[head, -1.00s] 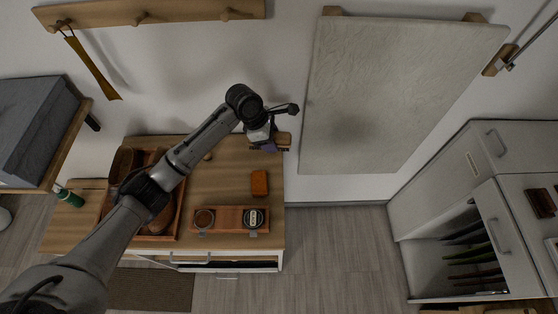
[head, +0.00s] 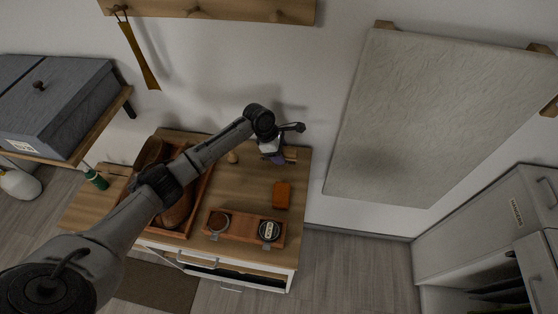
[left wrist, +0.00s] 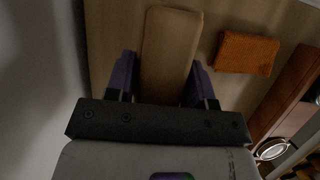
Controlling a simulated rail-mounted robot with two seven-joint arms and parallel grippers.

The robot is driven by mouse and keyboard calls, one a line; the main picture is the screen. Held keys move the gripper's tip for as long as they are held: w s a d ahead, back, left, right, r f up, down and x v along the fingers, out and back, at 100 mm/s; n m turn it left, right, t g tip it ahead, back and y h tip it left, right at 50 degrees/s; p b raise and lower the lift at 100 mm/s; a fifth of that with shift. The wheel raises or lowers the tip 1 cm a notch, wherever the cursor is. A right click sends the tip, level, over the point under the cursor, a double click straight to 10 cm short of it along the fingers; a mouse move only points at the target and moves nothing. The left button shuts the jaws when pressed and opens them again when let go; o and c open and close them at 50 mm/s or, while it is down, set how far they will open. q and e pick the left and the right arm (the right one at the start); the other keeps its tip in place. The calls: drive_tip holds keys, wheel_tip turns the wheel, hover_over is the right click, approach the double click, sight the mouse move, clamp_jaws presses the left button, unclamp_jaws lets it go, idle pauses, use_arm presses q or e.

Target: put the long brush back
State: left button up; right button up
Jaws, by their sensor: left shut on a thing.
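My left gripper (head: 277,158) is above the back right part of the wooden tabletop. It is shut on the long brush, whose light wooden back (left wrist: 172,45) stands between the two purple fingers in the left wrist view. In the head view only a small brown end of the brush (head: 290,154) shows beside the fingers; its bristles are hidden. I cannot tell whether the brush touches the tabletop. My right gripper is not in view.
A wooden holder (head: 243,227) with two round tins is nearer. A tray (head: 203,192) with brown shoes is left, partly under my arm. A shoehorn (head: 139,56) hangs from the peg rail (head: 220,8).

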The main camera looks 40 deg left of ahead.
use_arm(q)
drive_tip(key=shift+a+f, duration=0.2)
drive_tip(key=shift+f+b, duration=0.6)
drive_tip(key=shift+f, duration=1.35)
drive_tip(key=o, duration=0.8)
drive_tip(key=shift+f, duration=0.1)
drive_tip(key=shift+o, duration=0.2)
drive_tip(key=p+v, duration=0.2)
drive_tip(key=v, duration=0.9)
drive_tip(key=shift+p, duration=0.3)
drive_tip(key=shift+s+a+r, duration=0.1)
drive_tip(key=shift+a+r, duration=0.05)
drive_tip(key=shift+r, duration=0.45)
